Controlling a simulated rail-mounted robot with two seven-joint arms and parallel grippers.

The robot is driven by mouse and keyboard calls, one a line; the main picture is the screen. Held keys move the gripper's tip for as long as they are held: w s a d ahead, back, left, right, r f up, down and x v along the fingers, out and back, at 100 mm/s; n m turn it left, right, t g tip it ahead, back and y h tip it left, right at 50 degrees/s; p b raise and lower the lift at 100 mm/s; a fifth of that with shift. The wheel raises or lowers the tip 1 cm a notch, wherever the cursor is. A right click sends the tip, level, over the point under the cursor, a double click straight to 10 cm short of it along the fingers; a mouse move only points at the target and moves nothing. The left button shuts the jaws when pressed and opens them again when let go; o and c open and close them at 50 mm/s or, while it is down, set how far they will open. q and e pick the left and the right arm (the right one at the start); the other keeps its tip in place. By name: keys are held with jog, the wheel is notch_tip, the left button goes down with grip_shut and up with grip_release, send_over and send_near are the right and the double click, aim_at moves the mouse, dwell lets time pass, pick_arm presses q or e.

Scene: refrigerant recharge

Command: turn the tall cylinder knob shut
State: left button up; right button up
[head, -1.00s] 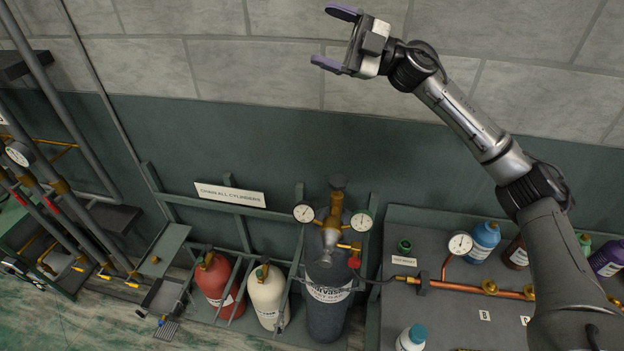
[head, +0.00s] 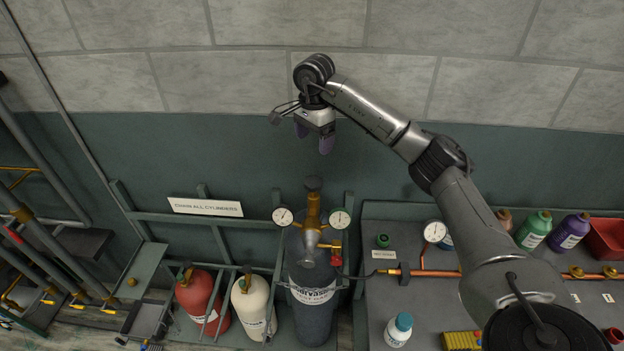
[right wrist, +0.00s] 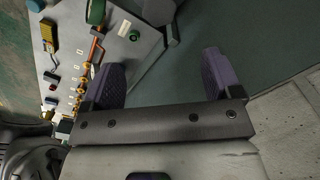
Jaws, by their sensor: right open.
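The tall dark grey cylinder (head: 312,300) stands in the rack at the centre of the head view. A brass valve and regulator body (head: 312,235) with two gauges rises from its top. Its dark knob (head: 313,184) sits at the very top of the brass valve. My right gripper (head: 314,143) hangs above the knob with purple fingers pointing down, apart from it. In the right wrist view the two purple fingers (right wrist: 168,78) are spread with nothing between them. My left gripper is out of view.
A red cylinder (head: 201,298) and a cream cylinder (head: 252,303) stand left of the tall one. A workbench (head: 440,295) with a copper pipe (head: 445,273), gauge and bottles is on the right. A sign (head: 206,207) hangs on the rack. The wall around my gripper is clear.

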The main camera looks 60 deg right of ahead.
aim_at(314, 181)
jog(key=shift+n, duration=0.9)
notch_tip(314, 181, down, 14)
jog(key=shift+r, duration=0.1)
jog(key=shift+c, duration=0.5)
jog(key=shift+c, duration=0.7)
jog(key=c, duration=0.7)
